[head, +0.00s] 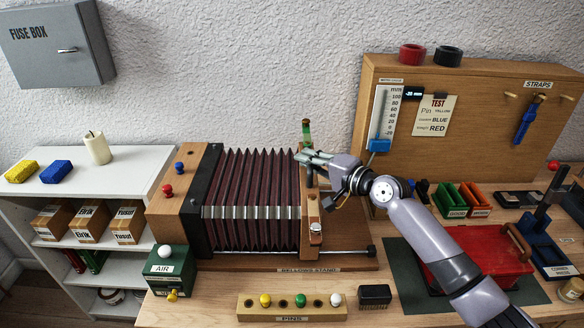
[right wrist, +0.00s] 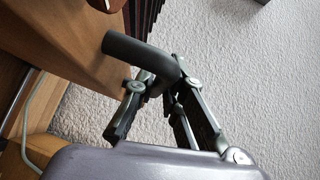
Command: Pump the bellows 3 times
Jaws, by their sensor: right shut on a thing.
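The bellows (head: 250,177) lie on the bellows stand (head: 340,262), with dark red pleats spread between a fixed wooden block (head: 172,207) at left and a wooden end board (head: 308,238) at right. My right gripper (head: 308,160) is at the top of the end board. In the right wrist view, my right gripper (right wrist: 160,88) is shut on a black bent handle (right wrist: 130,46) that projects from the wooden board. In the head view the gripper hides most of this handle. My left gripper is not in view.
An upright panel with a mm gauge (head: 386,110) stands behind my right arm. A green AIR box (head: 167,262) is at front left. A pin rack (head: 291,307) and a black block (head: 375,296) lie in front of the stand. A red box (head: 485,250) sits at right.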

